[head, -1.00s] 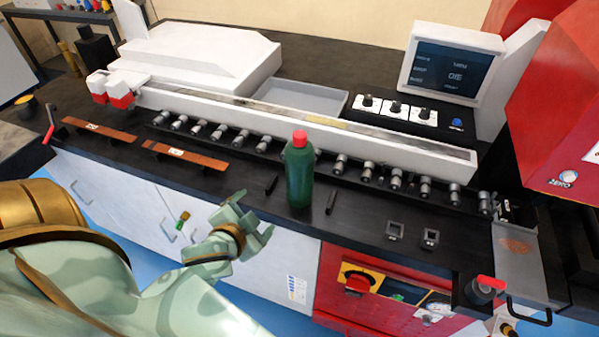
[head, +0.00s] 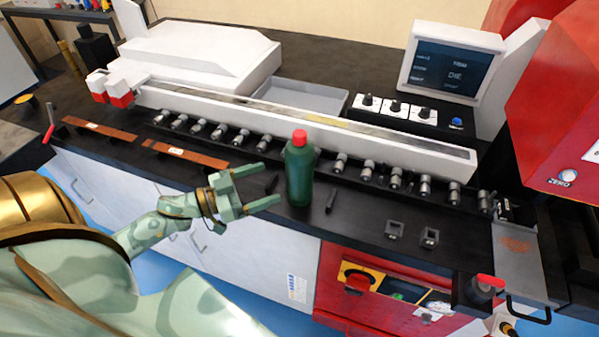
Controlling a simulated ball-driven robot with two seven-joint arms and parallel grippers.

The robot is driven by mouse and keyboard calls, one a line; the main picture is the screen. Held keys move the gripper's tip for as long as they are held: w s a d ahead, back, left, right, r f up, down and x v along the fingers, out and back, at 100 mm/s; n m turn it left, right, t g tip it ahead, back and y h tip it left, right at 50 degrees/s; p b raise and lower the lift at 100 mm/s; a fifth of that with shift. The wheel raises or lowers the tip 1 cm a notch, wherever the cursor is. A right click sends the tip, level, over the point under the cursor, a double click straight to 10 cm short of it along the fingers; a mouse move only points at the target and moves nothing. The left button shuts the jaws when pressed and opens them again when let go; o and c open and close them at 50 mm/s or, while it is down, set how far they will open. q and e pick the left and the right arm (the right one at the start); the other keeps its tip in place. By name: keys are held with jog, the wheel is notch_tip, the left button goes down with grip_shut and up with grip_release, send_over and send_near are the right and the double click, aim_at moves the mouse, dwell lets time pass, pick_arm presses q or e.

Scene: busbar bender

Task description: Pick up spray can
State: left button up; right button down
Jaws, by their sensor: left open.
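The spray can (head: 299,176) is a green bottle shape with a red cap. It stands upright on the black bench top, near the front edge in the middle of the head view. My left gripper (head: 272,186) is just left of the can. Its two fingers are spread apart and point right toward the can, with nothing between them. A small gap seems to separate the fingertips from the can. My right gripper does not show.
Behind the can runs a row of grey rollers (head: 340,163) below a long white rail (head: 400,148). Small dark bars (head: 331,201) lie beside the can.

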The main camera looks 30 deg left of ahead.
aim_at(307, 169)
pick_arm(q)
jog(key=x, duration=1.1)
jog(key=shift+d+r, duration=0.3)
jog(key=shift+d, duration=0.1)
jog(key=shift+c, duration=0.3)
jog(key=c, duration=1.3)
jog(key=shift+r+p, duration=0.15)
jog(key=shift+p, duration=0.15)
jog(key=shift+c, duration=0.2)
